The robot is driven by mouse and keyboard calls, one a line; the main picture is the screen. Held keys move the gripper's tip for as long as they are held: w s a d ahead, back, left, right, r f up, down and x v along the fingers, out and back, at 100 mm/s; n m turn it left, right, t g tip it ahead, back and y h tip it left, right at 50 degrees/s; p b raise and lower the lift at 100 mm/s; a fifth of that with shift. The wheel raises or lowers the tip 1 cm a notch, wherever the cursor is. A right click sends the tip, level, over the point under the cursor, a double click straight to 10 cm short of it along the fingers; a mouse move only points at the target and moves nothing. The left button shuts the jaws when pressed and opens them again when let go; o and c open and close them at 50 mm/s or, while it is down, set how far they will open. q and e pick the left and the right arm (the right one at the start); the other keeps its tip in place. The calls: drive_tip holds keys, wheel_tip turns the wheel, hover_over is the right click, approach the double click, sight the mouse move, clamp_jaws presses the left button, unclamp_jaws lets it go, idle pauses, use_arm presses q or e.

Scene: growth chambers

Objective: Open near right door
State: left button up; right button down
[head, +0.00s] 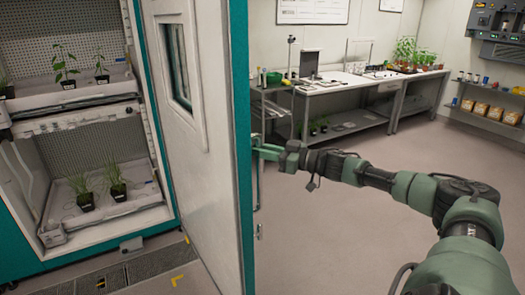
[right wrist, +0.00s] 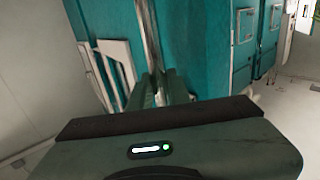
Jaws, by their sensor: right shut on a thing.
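The chamber door (head: 200,120) stands swung well open, its white inner face with a small window toward me and its teal edge facing front. The chamber (head: 105,115) is open to its left, its shelves exposed. A vertical metal handle (head: 258,188) sits on the door's outer side. My right gripper (head: 266,150) is shut on the handle, reaching in from the right. In the right wrist view, the handle bar (right wrist: 149,35) runs down between my right gripper's fingers (right wrist: 160,90), against the teal door face (right wrist: 200,45). My left gripper is not in view.
Potted seedlings (head: 87,192) stand on the chamber's shelves. A workbench (head: 350,85) with plants and tools lines the back wall. A wall shelf (head: 490,100) holds several bags at right. The floor (head: 330,240) right of the door is clear apart from my arm above it.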

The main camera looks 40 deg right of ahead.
drive_tip(key=c, duration=1.3)
unclamp_jaws()
drive_tip(key=shift+w+r, duration=0.2)
drive_tip(key=shift+r, duration=0.05)
drive_tip(key=shift+f+p+v, duration=0.2)
drive_tip(key=shift+p+v, duration=0.1)
drive_tip(key=shift+v, duration=3.4)
drive_tip(key=shift+f, duration=0.15)
